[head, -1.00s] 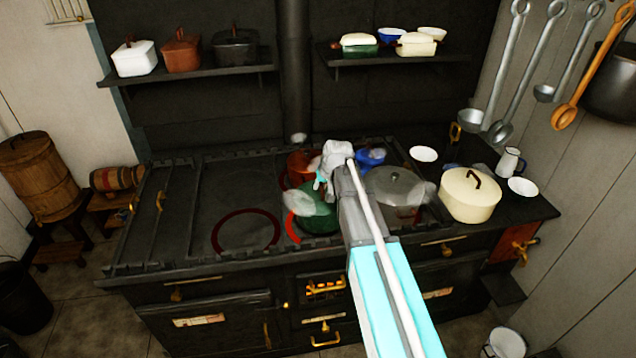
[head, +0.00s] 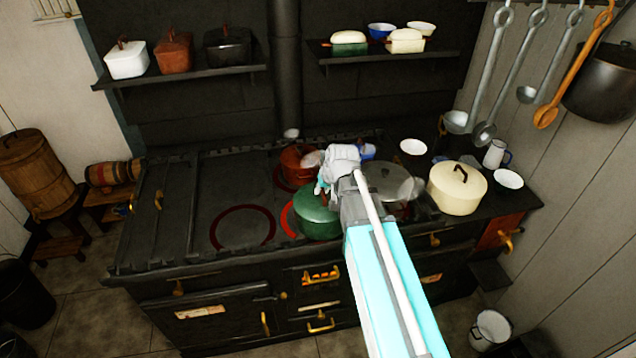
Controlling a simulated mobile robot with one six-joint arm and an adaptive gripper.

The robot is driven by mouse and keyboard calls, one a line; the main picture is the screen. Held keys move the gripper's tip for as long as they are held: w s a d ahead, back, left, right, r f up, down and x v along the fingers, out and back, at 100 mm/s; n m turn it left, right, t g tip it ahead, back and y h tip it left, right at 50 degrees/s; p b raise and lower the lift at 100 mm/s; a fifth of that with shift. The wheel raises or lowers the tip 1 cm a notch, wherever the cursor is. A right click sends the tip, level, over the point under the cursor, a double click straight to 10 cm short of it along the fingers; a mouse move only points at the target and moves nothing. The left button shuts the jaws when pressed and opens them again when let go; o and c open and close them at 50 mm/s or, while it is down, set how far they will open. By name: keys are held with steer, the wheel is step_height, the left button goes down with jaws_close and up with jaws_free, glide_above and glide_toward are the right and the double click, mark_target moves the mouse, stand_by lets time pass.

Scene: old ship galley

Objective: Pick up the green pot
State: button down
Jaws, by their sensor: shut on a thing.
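The green pot (head: 316,217) with its lid stands on the black stove, at the front over a red-ringed burner, just left of my arm. My gripper (head: 322,187) is at the top of the pot, at its lid handle, and is shut on it. The handle is mostly hidden by the gripper. I cannot tell whether the pot is lifted off the stove top.
A red-brown pot (head: 298,166) stands close behind the green pot. A grey pot (head: 388,186) and a cream pot (head: 457,188) stand to the right. The stove top (head: 215,190) is clear on the left. A shelf (head: 385,58) with dishes hangs above.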

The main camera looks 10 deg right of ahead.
steer(key=shift+s+r, duration=0.25)
steer(key=shift+s, duration=0.25)
stand_by(0.4)
